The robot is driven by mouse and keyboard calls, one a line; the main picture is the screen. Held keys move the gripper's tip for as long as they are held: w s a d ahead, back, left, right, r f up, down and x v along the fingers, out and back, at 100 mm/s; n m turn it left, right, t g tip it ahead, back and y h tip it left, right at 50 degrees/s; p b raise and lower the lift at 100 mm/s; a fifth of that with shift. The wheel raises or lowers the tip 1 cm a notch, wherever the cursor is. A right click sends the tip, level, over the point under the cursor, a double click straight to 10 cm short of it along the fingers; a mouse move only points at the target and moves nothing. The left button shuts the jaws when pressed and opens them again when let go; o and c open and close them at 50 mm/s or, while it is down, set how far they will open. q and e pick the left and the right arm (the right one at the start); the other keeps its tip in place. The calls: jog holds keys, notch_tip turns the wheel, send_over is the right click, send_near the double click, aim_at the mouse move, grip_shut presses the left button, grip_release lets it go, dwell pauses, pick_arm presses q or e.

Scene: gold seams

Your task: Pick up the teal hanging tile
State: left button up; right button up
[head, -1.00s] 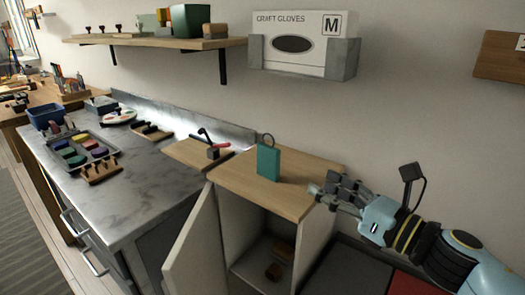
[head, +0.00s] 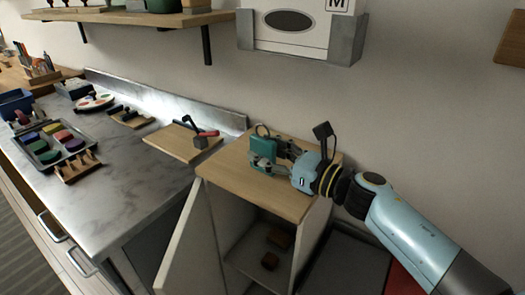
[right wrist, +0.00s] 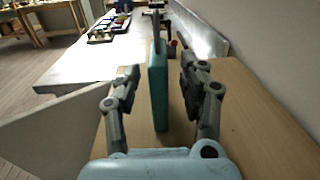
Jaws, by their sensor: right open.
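The teal hanging tile (head: 264,149) stands upright on the wooden top of a small cabinet, with a ring at its upper end. In the right wrist view the tile (right wrist: 158,90) is seen edge-on between the two fingers. My right gripper (head: 266,163) reaches in from the right at the tile. In the right wrist view my right gripper (right wrist: 158,85) is open, one finger on each side of the tile, with a gap visible on both sides. My left gripper is not in view.
The cabinet top (head: 285,200) is otherwise clear; its door (head: 185,245) hangs open. A tray of coloured pieces (head: 35,147) is farther left. A glove box (head: 290,22) is on the wall above.

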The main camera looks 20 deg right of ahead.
jog(key=shift+w+a, duration=0.4)
jog(key=shift+w, duration=0.15)
jog(key=c, duration=0.8)
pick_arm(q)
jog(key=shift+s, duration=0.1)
pick_arm(e)
grip_shut()
